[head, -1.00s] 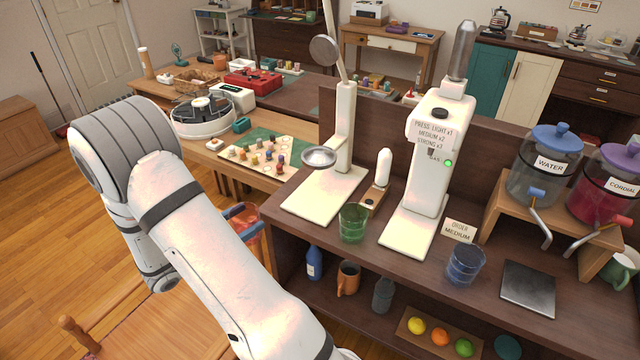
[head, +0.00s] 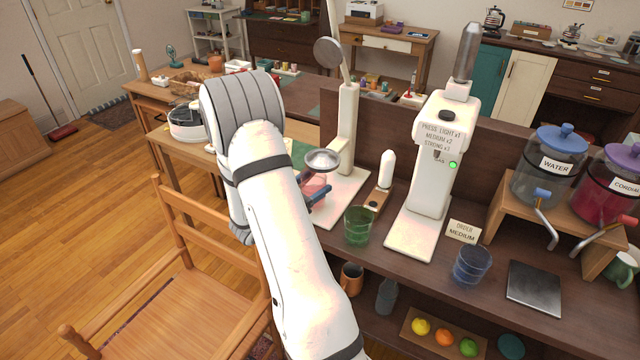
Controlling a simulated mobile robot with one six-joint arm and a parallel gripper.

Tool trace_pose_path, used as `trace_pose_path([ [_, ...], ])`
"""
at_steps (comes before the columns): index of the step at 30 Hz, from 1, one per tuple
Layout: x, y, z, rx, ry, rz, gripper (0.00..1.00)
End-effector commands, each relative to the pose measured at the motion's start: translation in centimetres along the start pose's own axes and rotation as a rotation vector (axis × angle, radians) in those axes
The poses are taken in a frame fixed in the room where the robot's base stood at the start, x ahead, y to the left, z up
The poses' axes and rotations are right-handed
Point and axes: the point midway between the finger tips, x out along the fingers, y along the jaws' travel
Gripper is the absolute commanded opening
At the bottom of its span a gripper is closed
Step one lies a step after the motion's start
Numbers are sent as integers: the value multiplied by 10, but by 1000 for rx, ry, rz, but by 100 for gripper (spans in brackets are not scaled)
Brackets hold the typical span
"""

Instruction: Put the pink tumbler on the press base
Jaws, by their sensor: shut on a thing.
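The pink tumbler (head: 315,182) is partly hidden behind my gripper and arm, just below the round metal strainer (head: 323,159) of the lever press. My gripper (head: 318,192), with blue fingers, is shut on it. The white press base (head: 347,195) shows to the right of and around the tumbler; its left part is hidden by my arm. The tumbler appears upright over the base. I cannot tell whether its bottom touches the base.
A green glass (head: 358,226) stands right of the press base, before a small white-handled tool (head: 382,180). The white gas machine (head: 437,165) stands further right, then a blue glass (head: 471,265) and dark plate (head: 534,287). A wooden chair (head: 185,290) stands left of my arm.

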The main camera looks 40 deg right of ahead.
Motion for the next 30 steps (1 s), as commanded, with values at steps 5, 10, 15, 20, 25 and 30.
trace_pose_path([
  [5,27,1,1,1,0,7,25],
  [10,29,2,-17,0,0,14,25],
  [15,28,3,-15,1,0,16,25],
  [20,27,2,-19,1,0,16,25],
  [25,27,2,-18,0,1,16,73],
  [30,27,2,-18,0,1,16,82],
])
